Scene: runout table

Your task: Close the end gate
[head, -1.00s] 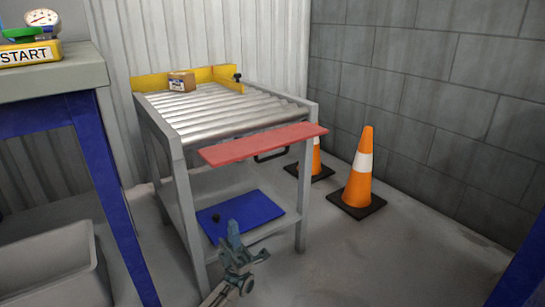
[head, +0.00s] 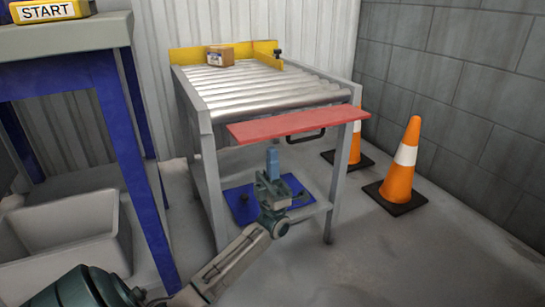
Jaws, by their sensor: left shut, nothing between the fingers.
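The end gate is a red flat panel (head: 298,124) at the near end of the roller table (head: 262,88). It sticks out towards me, roughly level with the rollers. A black handle (head: 306,137) hangs under its right half. My left gripper (head: 272,156) is shut and empty, fingers pointing up, below the gate and left of the handle. It appears apart from the gate; the exact depth gap is hard to judge. My right gripper is not in view.
A small cardboard box (head: 220,56) sits on the rollers by the yellow guide (head: 240,48). A blue mat (head: 236,204) lies on the lower shelf. Orange cones (head: 401,165) stand at the right. A blue-legged bench (head: 128,165) and a grey bin (head: 65,240) are at left.

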